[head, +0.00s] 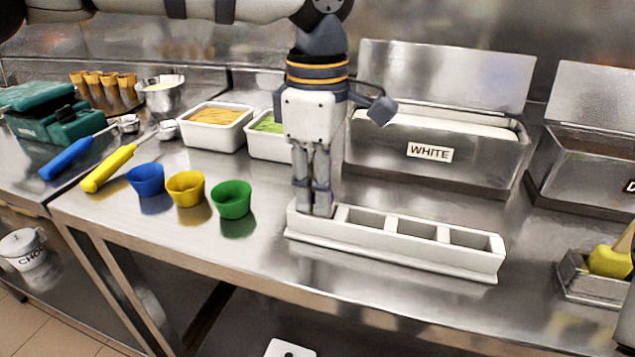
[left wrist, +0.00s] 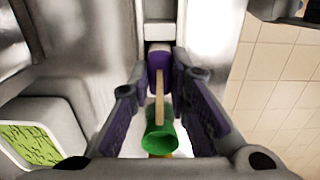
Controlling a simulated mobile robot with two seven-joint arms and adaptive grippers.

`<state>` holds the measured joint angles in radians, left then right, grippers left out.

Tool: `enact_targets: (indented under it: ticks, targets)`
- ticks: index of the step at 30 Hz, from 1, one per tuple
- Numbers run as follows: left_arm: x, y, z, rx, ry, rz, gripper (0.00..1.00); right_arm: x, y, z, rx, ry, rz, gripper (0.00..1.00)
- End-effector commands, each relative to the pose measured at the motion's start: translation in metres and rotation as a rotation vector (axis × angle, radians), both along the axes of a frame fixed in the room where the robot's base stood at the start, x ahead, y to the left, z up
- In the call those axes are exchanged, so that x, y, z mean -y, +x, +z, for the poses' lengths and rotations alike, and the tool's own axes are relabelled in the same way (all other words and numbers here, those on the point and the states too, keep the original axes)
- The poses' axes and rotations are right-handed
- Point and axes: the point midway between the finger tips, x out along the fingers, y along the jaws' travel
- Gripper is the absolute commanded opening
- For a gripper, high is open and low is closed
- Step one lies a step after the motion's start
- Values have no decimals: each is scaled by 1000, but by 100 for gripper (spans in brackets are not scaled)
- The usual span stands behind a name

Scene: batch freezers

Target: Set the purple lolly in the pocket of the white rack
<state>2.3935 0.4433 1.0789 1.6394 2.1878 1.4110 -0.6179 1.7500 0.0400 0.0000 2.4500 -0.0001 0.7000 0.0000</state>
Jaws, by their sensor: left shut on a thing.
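The white rack (head: 400,247), a long block with several square pockets in a row, stands on the steel counter near its front edge. My left gripper (head: 317,212) points down at the rack's left end, its fingertips at the leftmost pocket. In the left wrist view its fingers are shut on the purple lolly (left wrist: 158,58), whose pale stick (left wrist: 159,98) points back between the fingers. The fingers hide the lolly in the head view, and I cannot tell how deep it sits in the pocket. The rack (left wrist: 160,31) also shows in the left wrist view. My right gripper is not in view.
Green (head: 232,198), yellow (head: 185,188) and blue (head: 146,179) cups stand left of the rack. A steel bin labelled WHITE (head: 470,170) stands behind it. A metal holder (head: 590,283) is at the right. The rack's other pockets look empty.

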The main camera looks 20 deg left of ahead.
Motion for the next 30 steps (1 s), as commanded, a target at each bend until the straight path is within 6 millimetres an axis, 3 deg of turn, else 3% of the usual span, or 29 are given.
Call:
enact_targets:
  ticks: [8,9,12,21,23,30]
  targets:
    - [0,0,0,1,0,0,0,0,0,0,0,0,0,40]
    - [0,0,0,1,0,0,24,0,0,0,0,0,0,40]
    - [0,0,0,1,0,0,40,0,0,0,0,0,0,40]
    - [0,0,3,2,0,0,40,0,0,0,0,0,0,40]
    - [0,1,12,3,1,0,40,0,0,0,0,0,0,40]
    - [1,0,76,6,-2,1,40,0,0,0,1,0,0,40]
